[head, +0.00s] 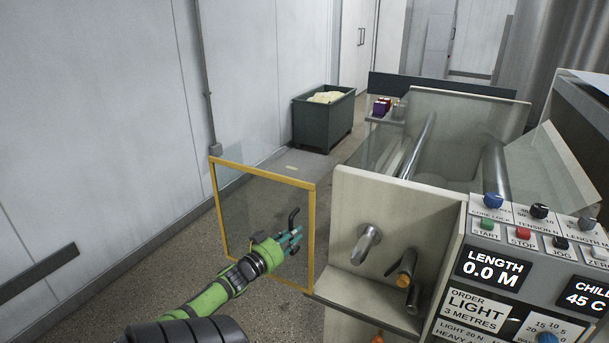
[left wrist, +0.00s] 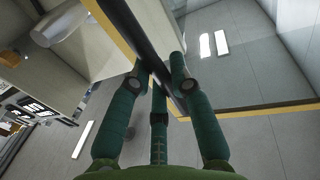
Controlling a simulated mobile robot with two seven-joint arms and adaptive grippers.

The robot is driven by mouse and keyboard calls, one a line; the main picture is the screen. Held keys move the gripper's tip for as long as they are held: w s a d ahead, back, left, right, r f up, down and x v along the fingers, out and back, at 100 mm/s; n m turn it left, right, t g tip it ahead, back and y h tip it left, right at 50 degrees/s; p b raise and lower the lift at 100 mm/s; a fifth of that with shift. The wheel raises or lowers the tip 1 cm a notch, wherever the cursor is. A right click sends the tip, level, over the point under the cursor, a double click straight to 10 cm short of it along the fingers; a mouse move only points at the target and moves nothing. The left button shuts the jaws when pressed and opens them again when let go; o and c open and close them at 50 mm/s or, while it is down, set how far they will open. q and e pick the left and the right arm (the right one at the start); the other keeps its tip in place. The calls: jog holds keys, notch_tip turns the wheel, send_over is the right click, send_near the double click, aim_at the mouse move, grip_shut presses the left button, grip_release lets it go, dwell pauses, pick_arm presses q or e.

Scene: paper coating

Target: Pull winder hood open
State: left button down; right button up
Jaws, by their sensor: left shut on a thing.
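The winder hood (head: 262,215) is a clear panel in a yellow frame. It stands swung out to the left of the winder's cream housing (head: 345,200). Its black handle (head: 292,218) is on the panel near the right side of the frame. My left gripper (head: 292,240) is at the handle, and in the left wrist view its green fingers (left wrist: 168,82) are closed around the black bar (left wrist: 135,40). Beside the hood, the housing shows metal shafts, one with an orange-brown end (head: 407,263). My right gripper is not in view.
A control panel (head: 480,265) with buttons and displays stands at the right. A dark green bin (head: 323,118) with pale material is by the wall at the back. Open floor (head: 185,255) lies left of the hood, up to the grey wall (head: 90,120).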

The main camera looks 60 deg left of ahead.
pick_arm(q)
jog(key=shift+a, duration=0.15)
jog(key=c, duration=1.1)
grip_release()
jog(key=shift+s, duration=0.15)
jog(key=v, duration=1.2)
